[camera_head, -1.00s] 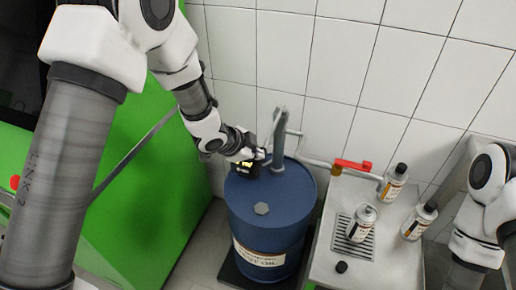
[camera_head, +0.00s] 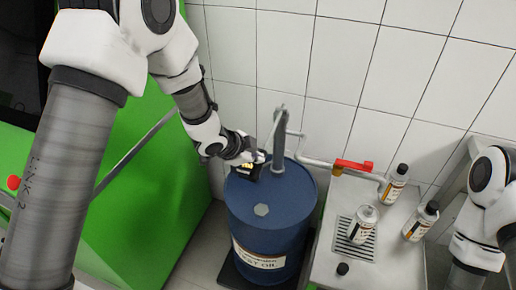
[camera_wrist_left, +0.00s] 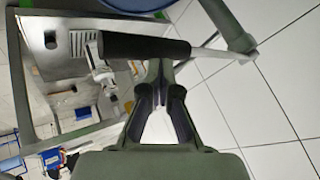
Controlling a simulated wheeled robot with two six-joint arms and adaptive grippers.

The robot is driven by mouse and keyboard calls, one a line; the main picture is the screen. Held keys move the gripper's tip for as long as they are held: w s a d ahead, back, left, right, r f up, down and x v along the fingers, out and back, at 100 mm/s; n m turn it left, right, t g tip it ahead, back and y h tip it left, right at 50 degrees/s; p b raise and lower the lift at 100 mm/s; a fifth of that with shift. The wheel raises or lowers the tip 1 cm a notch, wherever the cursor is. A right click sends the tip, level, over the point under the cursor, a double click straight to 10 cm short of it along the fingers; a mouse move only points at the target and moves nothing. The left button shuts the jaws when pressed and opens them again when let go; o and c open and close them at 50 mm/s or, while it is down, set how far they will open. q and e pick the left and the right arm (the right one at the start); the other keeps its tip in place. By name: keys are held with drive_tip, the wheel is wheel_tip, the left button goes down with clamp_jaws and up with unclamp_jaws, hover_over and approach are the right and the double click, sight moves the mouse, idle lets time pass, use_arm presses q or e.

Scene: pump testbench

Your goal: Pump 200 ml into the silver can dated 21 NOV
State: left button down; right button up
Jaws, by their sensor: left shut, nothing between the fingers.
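The blue oil drum (camera_head: 268,218) stands below a grey hand pump (camera_head: 279,140). My left gripper (camera_head: 253,165) is low over the drum's top, beside the pump lever. In the left wrist view my left gripper (camera_wrist_left: 164,68) is shut and empty, and the lever's black grip (camera_wrist_left: 145,47) lies across just beyond its fingertips; I cannot tell whether they touch. A silver can (camera_head: 362,222) without a cap stands on the drain grate (camera_head: 348,246). Capped cans stand behind it (camera_head: 394,183) and to its right (camera_head: 420,220). Their dates are too small to read. My right gripper is out of view.
A pipe with a red valve handle (camera_head: 354,166) runs from the pump toward the bench (camera_head: 318,255). A loose black cap (camera_head: 342,268) lies on the bench's front part. The tiled wall is close behind, and a green cabinet (camera_head: 165,185) stands left of the drum.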

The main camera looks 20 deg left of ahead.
use_arm(q)
drive_tip(key=shift+s+f+b, duration=0.2)
drive_tip(key=shift+f+b, duration=1.25)
drive_tip(key=shift+f, duration=0.3)
idle(1.2)
drive_tip(key=shift+r, duration=0.1)
idle(0.4)
drive_tip(key=shift+w+r+p, duration=0.2)
drive_tip(key=shift+r+p, duration=1.5)
drive_tip(key=shift+p, duration=0.05)
drive_tip(key=shift+w+r+p, duration=0.15)
drive_tip(key=shift+r+p, duration=1.5)
drive_tip(key=shift+p, duration=0.15)
drive_tip(key=shift+w+r+p, duration=0.2)
drive_tip(key=shift+r+p, duration=1.5)
drive_tip(key=shift+p, duration=0.05)
wheel_tip(320, 180, up, 5)
drive_tip(key=p, duration=0.5)
hover_over(255, 167)
drive_tip(key=w, duration=0.2)
drive_tip(key=shift+d, duration=0.1)
